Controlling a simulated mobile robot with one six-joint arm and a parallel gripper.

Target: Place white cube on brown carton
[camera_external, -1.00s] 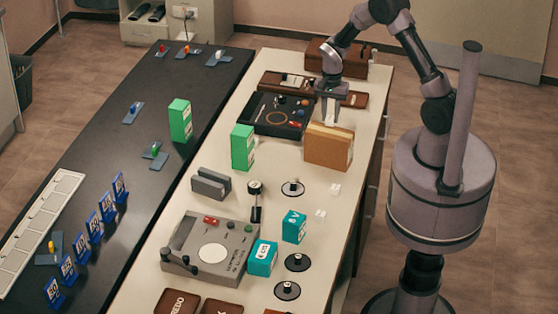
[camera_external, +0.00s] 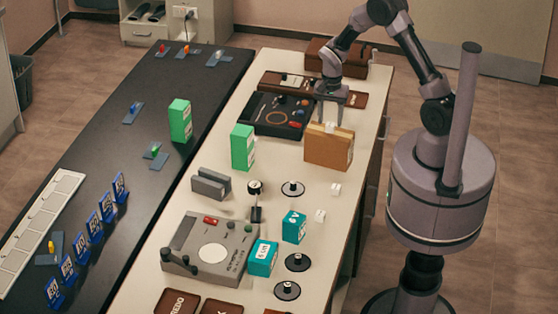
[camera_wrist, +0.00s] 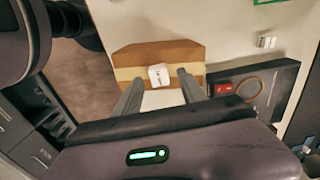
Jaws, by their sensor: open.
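The brown carton (camera_external: 328,150) stands upright on the white table in the external view. It also shows in the wrist view (camera_wrist: 185,54). A white cube (camera_external: 330,127) rests on the carton's top and shows in the wrist view (camera_wrist: 159,75) with a dark mark on it. My gripper (camera_external: 333,103) is open just above and behind the cube. In the wrist view its two fingers (camera_wrist: 160,80) are spread either side of the cube with gaps, not touching it. Two other white cubes, a nearer one (camera_external: 320,215) and a farther one (camera_external: 335,189), lie on the table.
A black tray (camera_external: 264,125) with small items lies left of the carton. Green boxes (camera_external: 243,148), teal boxes (camera_external: 294,227) and a grey device (camera_external: 205,247) stand nearby. A brown case (camera_external: 320,55) is at the back. A dark counter (camera_external: 110,180) runs along the left.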

